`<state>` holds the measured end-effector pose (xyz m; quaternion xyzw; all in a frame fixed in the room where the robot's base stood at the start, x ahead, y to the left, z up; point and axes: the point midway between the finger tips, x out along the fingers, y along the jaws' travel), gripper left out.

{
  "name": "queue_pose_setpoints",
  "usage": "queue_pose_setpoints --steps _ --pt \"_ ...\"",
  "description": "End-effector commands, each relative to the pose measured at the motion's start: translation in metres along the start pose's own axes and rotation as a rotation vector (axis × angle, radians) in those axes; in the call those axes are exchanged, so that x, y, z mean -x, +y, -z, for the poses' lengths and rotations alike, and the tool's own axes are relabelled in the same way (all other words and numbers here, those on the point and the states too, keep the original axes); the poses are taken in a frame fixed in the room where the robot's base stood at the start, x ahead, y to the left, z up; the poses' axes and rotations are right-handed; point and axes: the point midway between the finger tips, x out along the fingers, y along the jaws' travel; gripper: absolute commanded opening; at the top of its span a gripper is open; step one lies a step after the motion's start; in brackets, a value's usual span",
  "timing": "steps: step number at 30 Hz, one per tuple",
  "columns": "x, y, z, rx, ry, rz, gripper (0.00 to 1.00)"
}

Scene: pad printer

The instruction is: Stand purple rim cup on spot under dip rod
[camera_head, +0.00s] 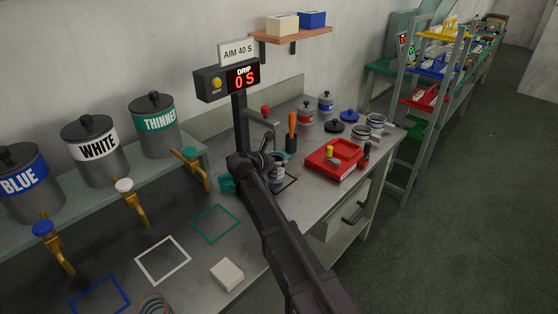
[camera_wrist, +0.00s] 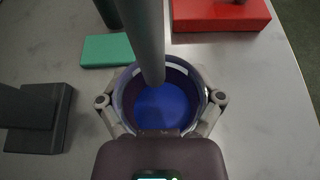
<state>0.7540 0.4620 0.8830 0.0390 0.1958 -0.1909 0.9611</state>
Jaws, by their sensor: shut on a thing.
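The purple rim cup (camera_wrist: 119,97) is between the two fingers of my gripper (camera_wrist: 160,99), shut around its sides; blue liquid shows inside it. In the head view the cup (camera_head: 277,175) is by the drip stand, partly hidden by my arm, with my gripper (camera_head: 268,162) at it. The grey dip rod (camera_wrist: 146,40) crosses over the cup's opening in the wrist view, its lower end over the blue; I cannot tell how deep it reaches. I cannot tell whether the cup touches the bench.
The drip stand (camera_head: 240,120) carries a display reading 0 S. A green block (camera_wrist: 106,50) and a red tray (camera_head: 334,158) are close by. Brass taps (camera_head: 136,207) and colour-outlined squares are at the left. A white block (camera_head: 227,274) lies in front.

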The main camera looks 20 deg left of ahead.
Motion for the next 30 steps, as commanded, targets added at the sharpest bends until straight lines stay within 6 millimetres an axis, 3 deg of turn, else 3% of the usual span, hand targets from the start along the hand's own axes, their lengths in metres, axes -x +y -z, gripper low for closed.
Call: queue_pose_setpoints --steps 19,20,21,30 --pt "-0.0004 0.0006 0.0014 0.001 0.0 -0.001 0.27" --pt "-0.0004 0.0006 0.0014 0.001 0.0 -0.001 0.85" --pt "-0.0004 0.0006 0.0014 0.0 0.0 -0.001 0.97" --pt "-0.0005 0.0005 0.0014 0.0 0.0 -0.001 1.0"
